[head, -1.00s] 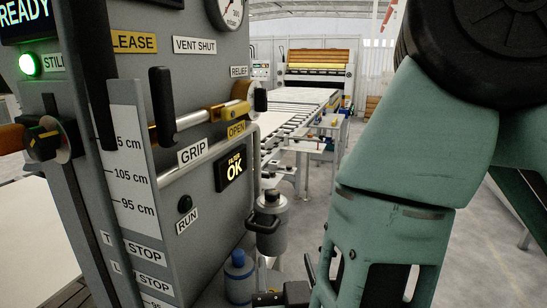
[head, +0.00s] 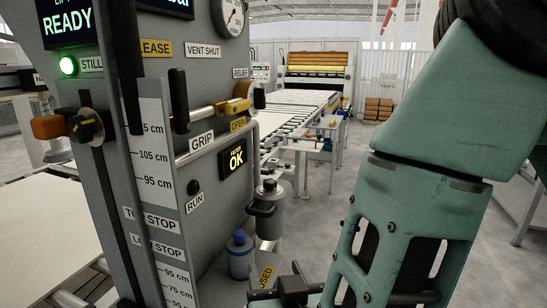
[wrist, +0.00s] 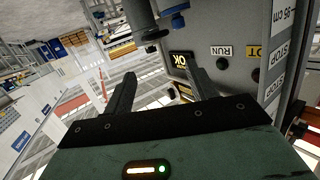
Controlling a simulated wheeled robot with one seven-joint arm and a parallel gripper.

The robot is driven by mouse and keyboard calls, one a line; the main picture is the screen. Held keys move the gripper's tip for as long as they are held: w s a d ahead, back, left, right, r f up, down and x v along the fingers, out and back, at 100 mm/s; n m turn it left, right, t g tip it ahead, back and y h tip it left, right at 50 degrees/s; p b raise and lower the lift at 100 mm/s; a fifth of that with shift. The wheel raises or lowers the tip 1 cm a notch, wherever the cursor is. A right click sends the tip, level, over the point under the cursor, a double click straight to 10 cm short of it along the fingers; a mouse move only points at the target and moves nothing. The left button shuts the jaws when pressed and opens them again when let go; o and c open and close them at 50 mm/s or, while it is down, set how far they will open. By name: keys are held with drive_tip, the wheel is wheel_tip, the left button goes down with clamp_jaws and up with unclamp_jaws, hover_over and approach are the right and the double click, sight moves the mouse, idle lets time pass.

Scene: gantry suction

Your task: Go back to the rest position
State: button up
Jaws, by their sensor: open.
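My gripper (wrist: 160,72) shows in the wrist view with its two dark fingers apart and nothing between them. In the head view it is at the bottom centre (head: 284,291), partly cut off by the frame edge, below my green arm links. It is in front of and apart from the grey control panel (head: 215,65). The panel's OK display (head: 236,158) is lit, and it shows behind one finger in the wrist view (wrist: 181,59). A green lamp (head: 68,66) glows beside the STILL label, under a READY screen (head: 68,24).
A dark canister (head: 268,213) and a blue-capped bottle (head: 240,255) stand close to my gripper, beside a yellow USED label (head: 266,276). A roller conveyor (head: 290,118) runs back to a machine. Open floor lies at the right.

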drive_tip(key=s+d+f+n+g+y, duration=0.1)
drive_tip(key=s+f+n+g+y, duration=0.1)
drive_tip(key=s+n+g, duration=0.65)
drive_tip(key=s+d+r+m+g+h, duration=0.1)
drive_tip(key=s+d+m+g+h, duration=0.1)
drive_tip(key=s+d+g+h, duration=0.2)
drive_tip(key=s+d+g, duration=0.1)
drive_tip(key=d+g, duration=0.2)
drive_tip(key=d, duration=0.5)
drive_tip(key=shift+s+d+h, duration=0.35)
drive_tip(key=shift+s+h, duration=0.05)
drive_tip(key=shift+r, duration=0.1)
